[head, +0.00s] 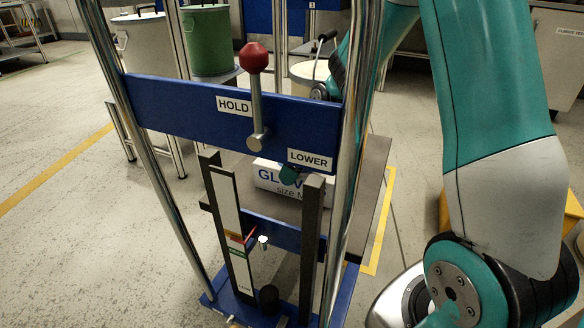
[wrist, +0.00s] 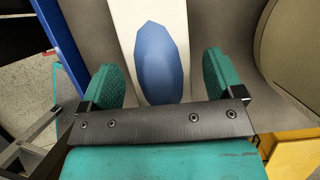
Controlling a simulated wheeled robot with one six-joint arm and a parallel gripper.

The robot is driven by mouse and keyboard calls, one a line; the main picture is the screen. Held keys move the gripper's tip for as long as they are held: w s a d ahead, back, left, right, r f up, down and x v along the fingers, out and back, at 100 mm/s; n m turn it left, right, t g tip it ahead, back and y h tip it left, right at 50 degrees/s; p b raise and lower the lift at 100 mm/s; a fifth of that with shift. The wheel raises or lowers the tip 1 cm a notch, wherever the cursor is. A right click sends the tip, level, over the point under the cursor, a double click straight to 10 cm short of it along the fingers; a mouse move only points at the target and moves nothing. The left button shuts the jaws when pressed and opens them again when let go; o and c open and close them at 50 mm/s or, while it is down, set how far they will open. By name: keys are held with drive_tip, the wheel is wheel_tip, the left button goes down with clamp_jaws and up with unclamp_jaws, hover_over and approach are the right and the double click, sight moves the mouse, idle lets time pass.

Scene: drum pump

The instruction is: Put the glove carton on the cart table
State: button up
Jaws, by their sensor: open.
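The glove carton (head: 268,178) is a white box with blue lettering and "size M". In the head view it is seen behind the blue frame, sitting on a grey platform (head: 372,165) that looks like the cart table. The frame and a post hide part of it. In the wrist view the carton (wrist: 162,12) shows a white face with a blue oval. My gripper (wrist: 162,82) is open, with one teal finger on each side of the carton's near end. Small gaps seem to show beside the fingers. In the head view only a bit of teal shows at the carton, behind the frame.
The blue frame (head: 185,108) has chrome uprights, a red-knobbed lever (head: 253,58) and HOLD and LOWER labels. A green drum (head: 208,42) and pale drums stand behind. Open floor lies to the left. A curved tan object (wrist: 295,60) is close at right in the wrist view.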

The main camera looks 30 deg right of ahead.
drive_tip(key=p+v, duration=0.3)
drive_tip(key=v, duration=0.6)
drive_tip(key=shift+s+r+p, duration=0.1)
drive_tip(key=shift+p, duration=0.25)
drive_tip(key=shift+c, duration=0.5)
